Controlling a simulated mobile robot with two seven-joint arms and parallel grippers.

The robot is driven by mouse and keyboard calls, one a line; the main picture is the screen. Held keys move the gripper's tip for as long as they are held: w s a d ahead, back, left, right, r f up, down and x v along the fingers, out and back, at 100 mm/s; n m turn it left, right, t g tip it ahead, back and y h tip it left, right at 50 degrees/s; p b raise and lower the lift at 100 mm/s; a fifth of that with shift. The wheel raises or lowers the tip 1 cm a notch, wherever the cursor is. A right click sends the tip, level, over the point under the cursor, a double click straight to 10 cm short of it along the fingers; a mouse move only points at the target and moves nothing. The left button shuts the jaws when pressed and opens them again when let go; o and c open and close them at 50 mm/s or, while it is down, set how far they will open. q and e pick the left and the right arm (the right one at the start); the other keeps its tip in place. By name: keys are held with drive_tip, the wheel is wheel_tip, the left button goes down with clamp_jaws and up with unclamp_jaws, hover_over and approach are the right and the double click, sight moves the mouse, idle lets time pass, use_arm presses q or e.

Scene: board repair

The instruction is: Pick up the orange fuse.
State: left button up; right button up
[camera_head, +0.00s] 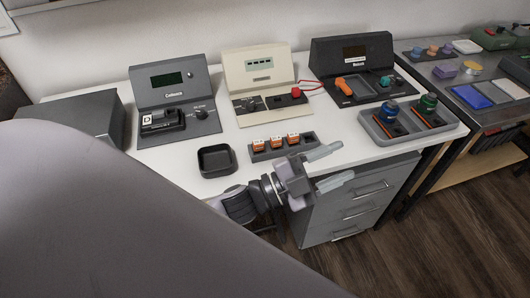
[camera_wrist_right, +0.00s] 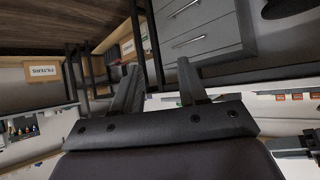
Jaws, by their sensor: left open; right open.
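Three small orange blocks with white tops, which look like fuses, sit in a row in a dark rack (camera_head: 311,138) on the white table: a left one (camera_head: 260,146), a middle one (camera_head: 276,143) and a right one (camera_head: 293,139). My left gripper (camera_head: 338,164) is open and empty, in front of the rack near the table's front edge, its fingers pointing right. It is apart from the blocks. My right gripper (camera_wrist_right: 157,82) is open and empty in the right wrist view; it faces the drawers and floor, and no fuse shows between its fingers.
A black open bin (camera_head: 216,160) stands left of the rack. Three testers stand behind: a grey one (camera_head: 170,80), a cream one (camera_head: 258,68) and a black one (camera_head: 352,52) with an orange part (camera_head: 342,86). Drawers (camera_head: 350,205) stand below.

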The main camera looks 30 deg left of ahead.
use_arm(q)
drive_tip(key=s+d+r+m+g+h+b, duration=0.1)
drive_tip(key=d+r+m+g+h+b, duration=0.2)
drive_tip(key=m+g+h, duration=0.5)
drive_tip(key=m+g+y+b, duration=0.7)
drive_tip(key=m+g+y, duration=0.1)
drive_tip(key=m+y, duration=1.2)
hover_over(258, 142)
drive_tip(key=shift+n+y, duration=0.4)
drive_tip(key=shift+y, duration=0.1)
drive_tip(key=f, duration=0.4)
drive_tip(key=shift+s+d+f, duration=0.3)
drive_tip(key=shift+f, duration=0.1)
drive_tip(key=shift+a+f, duration=0.2)
drive_tip(key=f, duration=0.6)
drive_tip(key=shift+w+a+f, duration=0.1)
drive_tip(key=shift+w+f, duration=0.15)
drive_tip(key=shift+w, duration=0.1)
clamp_jaws()
